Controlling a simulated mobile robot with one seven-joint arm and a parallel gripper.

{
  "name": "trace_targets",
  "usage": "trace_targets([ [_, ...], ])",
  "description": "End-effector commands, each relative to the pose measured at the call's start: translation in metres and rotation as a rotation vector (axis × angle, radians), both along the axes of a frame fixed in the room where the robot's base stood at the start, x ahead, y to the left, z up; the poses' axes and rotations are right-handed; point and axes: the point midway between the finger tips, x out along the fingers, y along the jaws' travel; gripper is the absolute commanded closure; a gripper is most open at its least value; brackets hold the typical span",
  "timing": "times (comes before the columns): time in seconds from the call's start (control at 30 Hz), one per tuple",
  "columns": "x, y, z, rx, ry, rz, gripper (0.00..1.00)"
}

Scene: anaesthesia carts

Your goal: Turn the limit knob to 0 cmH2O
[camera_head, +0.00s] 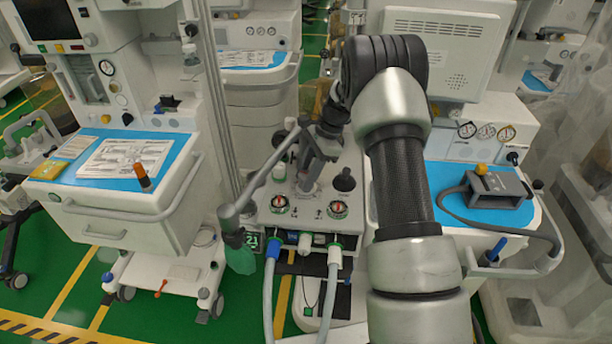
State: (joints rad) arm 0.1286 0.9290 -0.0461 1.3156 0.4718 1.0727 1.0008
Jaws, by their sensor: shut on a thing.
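My gripper (306,180) reaches down from the arm over the grey breathing-circuit block (308,217) in the middle of the camera view. Its jaws are shut on a small upright part on top of the block, which I take to be the limit knob. The fingers cover most of this knob, and its scale and pointer setting cannot be read from here. Two round dials with red and green marks sit on the block's front, the left dial (279,203) and the right dial (338,209). A black conical part (345,181) stands right of the gripper.
A grey jointed rod (258,183) slants up close to the gripper's left. Two hoses (333,282) hang from the block's front. A cart with a blue top and papers (125,158) is at left. A grey device (497,188) lies on the blue surface at right.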

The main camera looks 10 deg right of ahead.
Motion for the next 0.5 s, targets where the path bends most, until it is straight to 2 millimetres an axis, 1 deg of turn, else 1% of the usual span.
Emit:
trace_targets([
  [0.03,0.0005,-0.0004,0.0009,-0.001,-0.002,-0.001,0.61],
  [0.1,0.0005,-0.0004,0.0008,-0.001,-0.002,-0.002,0.50],
  [0.13,0.0005,-0.0004,0.0008,-0.001,-0.002,-0.002,0.46],
  [0.4,0.0003,-0.0003,0.0007,-0.001,-0.001,-0.001,0.46],
  [0.5,0.0010,-0.0027,0.0065,-0.001,-0.002,-0.002,0.46],
])
